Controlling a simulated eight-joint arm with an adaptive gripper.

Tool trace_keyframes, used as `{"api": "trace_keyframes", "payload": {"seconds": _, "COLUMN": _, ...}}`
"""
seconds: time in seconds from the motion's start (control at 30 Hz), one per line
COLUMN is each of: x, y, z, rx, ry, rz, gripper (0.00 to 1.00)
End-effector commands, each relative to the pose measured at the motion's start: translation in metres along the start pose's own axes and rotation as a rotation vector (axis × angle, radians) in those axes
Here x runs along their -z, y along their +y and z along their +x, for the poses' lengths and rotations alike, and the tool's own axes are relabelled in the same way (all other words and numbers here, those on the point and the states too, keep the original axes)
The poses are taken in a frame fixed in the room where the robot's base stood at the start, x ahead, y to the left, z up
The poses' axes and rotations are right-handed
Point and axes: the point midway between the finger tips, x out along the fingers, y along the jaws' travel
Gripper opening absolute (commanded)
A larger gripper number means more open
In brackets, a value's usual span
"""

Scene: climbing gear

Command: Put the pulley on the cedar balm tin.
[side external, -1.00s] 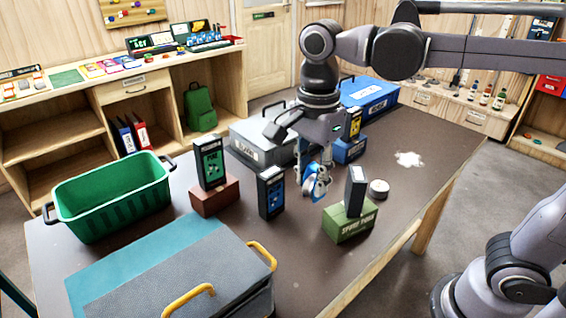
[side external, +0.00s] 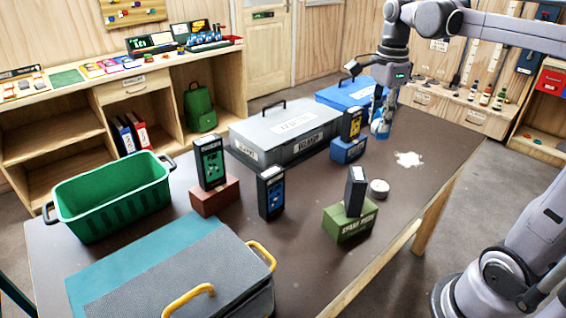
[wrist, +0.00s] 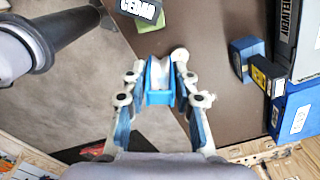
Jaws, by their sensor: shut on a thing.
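The pulley (wrist: 160,80) is blue with a pale wheel, and my gripper (wrist: 160,76) is shut on it, one finger on each side. In the side view the pulley (side external: 380,129) hangs above the table's far right part, under my gripper (side external: 383,116). A dark upright tin (side external: 355,188) stands on a green block (side external: 350,226), nearer the camera and apart from my gripper. In the wrist view the word CEDAR shows on this tin (wrist: 138,6) at the top edge, mostly cut off.
A small round pale-topped tin (side external: 379,188) stands beside the green block. A blue block (side external: 348,151) with a yellow-labelled box (side external: 351,124) stands left of my gripper. Grey (side external: 290,130) and blue (side external: 345,95) cases lie behind. A white patch (side external: 408,159) marks the otherwise clear right side.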

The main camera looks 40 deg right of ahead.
Motion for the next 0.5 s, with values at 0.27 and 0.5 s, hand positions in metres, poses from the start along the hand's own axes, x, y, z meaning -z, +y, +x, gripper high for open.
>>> {"api": "trace_keyframes", "payload": {"seconds": 0.27, "x": 0.099, "y": -0.009, "z": 0.000, "rx": 0.000, "ry": 0.000, "rz": 0.176, "gripper": 0.00}}
{"api": "trace_keyframes", "payload": {"seconds": 0.5, "x": 0.159, "y": -0.002, "z": 0.001, "rx": 0.001, "ry": 0.000, "rz": 0.276, "gripper": 0.00}}
